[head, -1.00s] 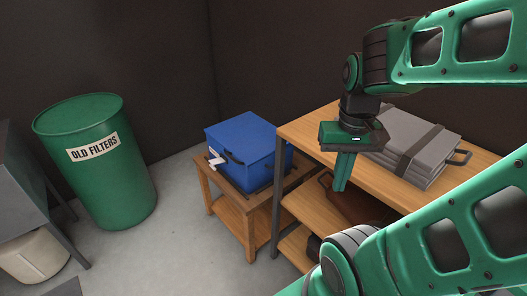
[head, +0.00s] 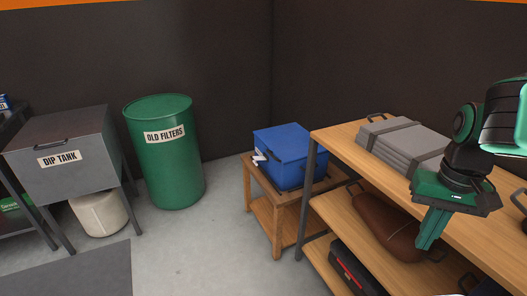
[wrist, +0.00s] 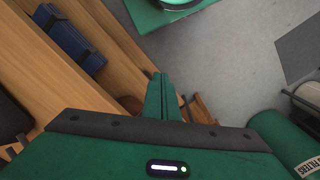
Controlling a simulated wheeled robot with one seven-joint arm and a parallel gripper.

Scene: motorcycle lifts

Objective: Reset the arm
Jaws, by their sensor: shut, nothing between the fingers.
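My gripper (head: 430,240) is at the right of the head view, pointing down in front of the wooden shelf unit (head: 345,133). Its green fingers are together with nothing between them. In the wrist view the closed fingertips (wrist: 161,80) show at the middle, with shelf boards to their left and grey floor to their right. The upper part of my arm runs out of the head view at the right edge.
A grey strapped case (head: 390,140) lies on the shelf top, and a brown bag (head: 383,225) lies below. A blue box (head: 285,150) sits on a small wooden table (head: 262,205). A green drum (head: 170,180) and a dip tank (head: 70,130) stand left. Grey floor (head: 190,250) is clear between.

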